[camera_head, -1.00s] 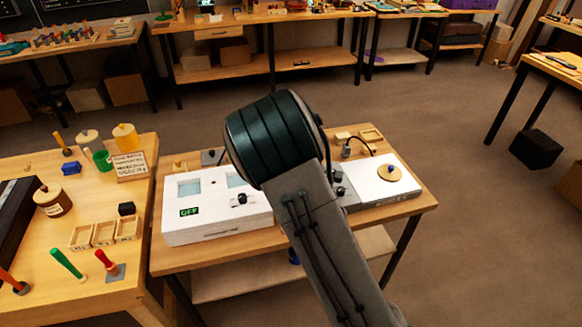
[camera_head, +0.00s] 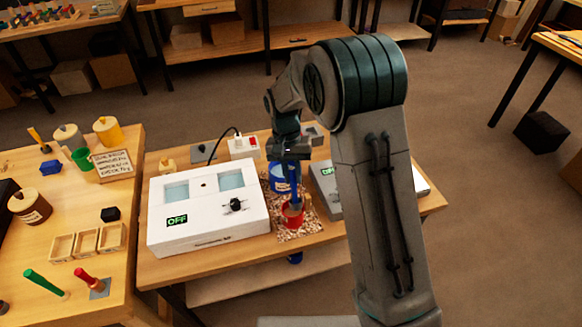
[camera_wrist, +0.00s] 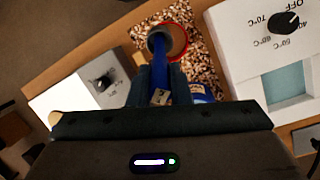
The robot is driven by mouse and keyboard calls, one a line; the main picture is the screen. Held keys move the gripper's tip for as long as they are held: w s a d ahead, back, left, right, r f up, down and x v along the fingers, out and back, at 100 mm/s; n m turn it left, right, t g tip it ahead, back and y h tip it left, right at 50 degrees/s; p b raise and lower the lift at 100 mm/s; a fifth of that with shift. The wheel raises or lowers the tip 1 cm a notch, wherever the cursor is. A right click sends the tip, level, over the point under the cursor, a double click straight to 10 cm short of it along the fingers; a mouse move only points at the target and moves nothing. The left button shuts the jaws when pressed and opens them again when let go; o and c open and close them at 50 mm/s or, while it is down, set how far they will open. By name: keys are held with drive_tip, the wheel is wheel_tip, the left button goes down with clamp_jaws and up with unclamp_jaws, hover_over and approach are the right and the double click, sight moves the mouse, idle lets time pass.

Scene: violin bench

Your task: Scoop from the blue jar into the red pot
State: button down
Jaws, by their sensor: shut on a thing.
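My gripper (camera_head: 293,160) points down over the bench and is shut on a blue scoop (camera_wrist: 160,62). The scoop's head lies at the mouth of the red pot (camera_head: 292,216), overlapping the left of its rim (camera_wrist: 184,42) in the wrist view. I cannot tell what the scoop holds or how deep it sits. The blue jar (camera_head: 278,180) stands just behind the red pot, partly hidden by my gripper. In the wrist view it shows beside my right finger (camera_wrist: 203,94).
Pot and jar stand on a speckled mat (camera_head: 300,232). A white box with an OFF display (camera_head: 208,210) stands close on the left, a grey unit (camera_head: 326,190) close on the right. A white block with a red switch (camera_head: 243,147) is behind. My arm hides the bench's right part.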

sight(294, 193)
drive_tip(key=shift+s+a+t+b, duration=0.1)
drive_tip(key=shift+s+t+b, duration=0.7)
drive_tip(key=shift+b, duration=1.1)
drive_tip(key=t+b, duration=0.1)
drive_tip(key=b, duration=0.1)
drive_tip(key=s+y+b, duration=0.1)
drive_tip(key=b, duration=0.1)
drive_tip(key=t+b, duration=0.1)
drive_tip(key=shift+s+d+r+t+b, duration=0.3)
drive_tip(key=shift+s+d+r+b, duration=0.05)
drive_tip(key=shift+s+b, duration=0.05)
drive_tip(key=shift+r+p, duration=1.45)
drive_tip(key=shift+r, duration=0.6)
